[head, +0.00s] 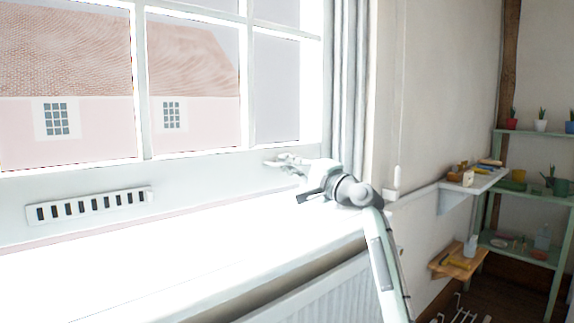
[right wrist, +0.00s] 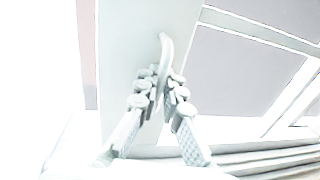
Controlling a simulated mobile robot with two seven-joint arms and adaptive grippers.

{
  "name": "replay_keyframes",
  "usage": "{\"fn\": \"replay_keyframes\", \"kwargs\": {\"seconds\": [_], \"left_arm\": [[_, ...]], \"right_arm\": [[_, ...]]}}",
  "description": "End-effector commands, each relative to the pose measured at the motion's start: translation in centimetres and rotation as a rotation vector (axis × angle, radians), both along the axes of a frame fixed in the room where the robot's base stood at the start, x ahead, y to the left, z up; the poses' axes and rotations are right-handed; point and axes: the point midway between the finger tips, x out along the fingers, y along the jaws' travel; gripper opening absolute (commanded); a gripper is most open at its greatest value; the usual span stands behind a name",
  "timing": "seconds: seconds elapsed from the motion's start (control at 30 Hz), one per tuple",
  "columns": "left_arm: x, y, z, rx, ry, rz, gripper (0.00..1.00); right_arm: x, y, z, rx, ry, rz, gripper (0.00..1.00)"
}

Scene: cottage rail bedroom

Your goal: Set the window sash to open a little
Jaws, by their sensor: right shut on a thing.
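The window sash (head: 200,172) is white, with glazing bars and a broad bottom rail. A thin pinkish strip shows between this rail's lower edge and the bright sill; it also shows beside the rail (right wrist: 122,40) in the right wrist view. My right gripper (head: 275,163) reaches the rail near its right end. In the right wrist view its fingers (right wrist: 162,88) are closed around a pale, curved sash handle (right wrist: 165,50) on the rail. The fingers hide the handle's lower part. My left gripper is not in view.
A slotted vent (head: 90,205) is on the rail's left part. The bright sill (head: 180,250) looks bare, with a radiator (head: 320,290) below it. A blind cord weight (head: 391,185) hangs right of the window. Shelves with small pots and tools stand farther right.

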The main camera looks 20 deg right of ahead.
Motion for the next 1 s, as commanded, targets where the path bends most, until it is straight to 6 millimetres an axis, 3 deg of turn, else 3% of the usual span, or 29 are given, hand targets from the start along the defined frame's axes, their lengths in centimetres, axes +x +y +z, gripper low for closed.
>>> {"fn": "replay_keyframes", "kwargs": {"seconds": [0.13, 0.2, 0.33, 0.7, 1.0], "left_arm": [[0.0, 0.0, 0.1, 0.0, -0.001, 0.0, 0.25], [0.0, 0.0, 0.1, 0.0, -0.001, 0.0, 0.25], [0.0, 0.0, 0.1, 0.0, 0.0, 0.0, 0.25], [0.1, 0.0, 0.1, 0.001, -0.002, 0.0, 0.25], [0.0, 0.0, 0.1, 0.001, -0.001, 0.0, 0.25]], "right_arm": [[-0.1, -0.1, 0.4, 0.002, -0.009, -0.003, 0.0], [-0.1, -0.2, 0.4, 0.002, -0.008, -0.003, 0.13], [0.0, -0.1, 0.2, 0.001, -0.005, -0.002, 0.29], [-0.5, -0.2, -0.1, 0.0, -0.001, -0.001, 0.29], [-5.6, -2.1, -1.1, -0.002, -0.001, -0.003, 0.29]]}}
